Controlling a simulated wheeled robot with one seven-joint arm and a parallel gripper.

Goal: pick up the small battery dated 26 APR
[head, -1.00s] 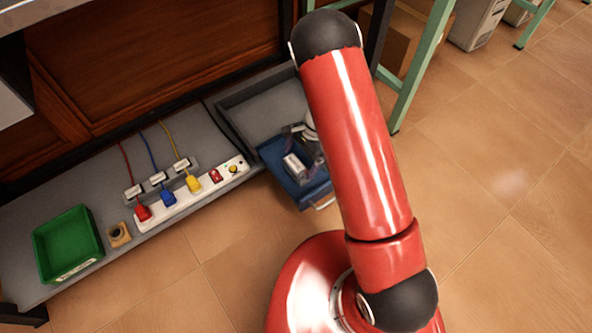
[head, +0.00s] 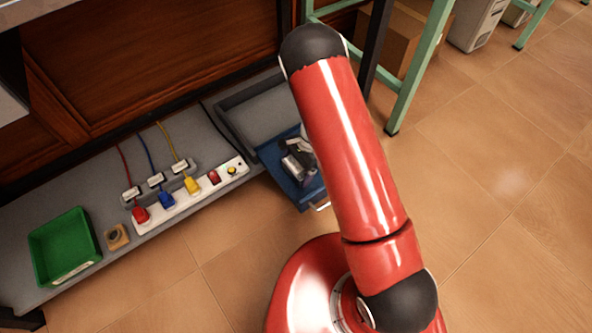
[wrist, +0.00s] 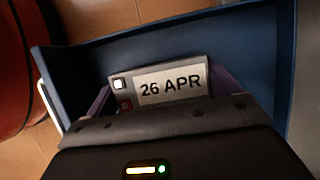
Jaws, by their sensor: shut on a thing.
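The small battery (wrist: 168,84) fills the middle of the wrist view, with a pale label reading 26 APR and a small white square and a red square at its left end. My gripper (wrist: 162,94) is shut on it, a purple finger at either side. The battery is inside or just above the blue drawer (wrist: 105,58); its underside is hidden, so I cannot tell whether it touches the floor of the drawer. In the head view the blue drawer (head: 312,203) is partly hidden by my red arm, and a light block shows in it beside my dark gripper.
A grey shelf (head: 75,195) holds a green tray (head: 65,248), a small tan block (head: 116,237) and a white power strip (head: 205,190) with coloured plugs. A grey open tray (head: 265,110) lies behind the drawer. Green table legs (head: 415,75) stand at right. The tiled floor is open at right.

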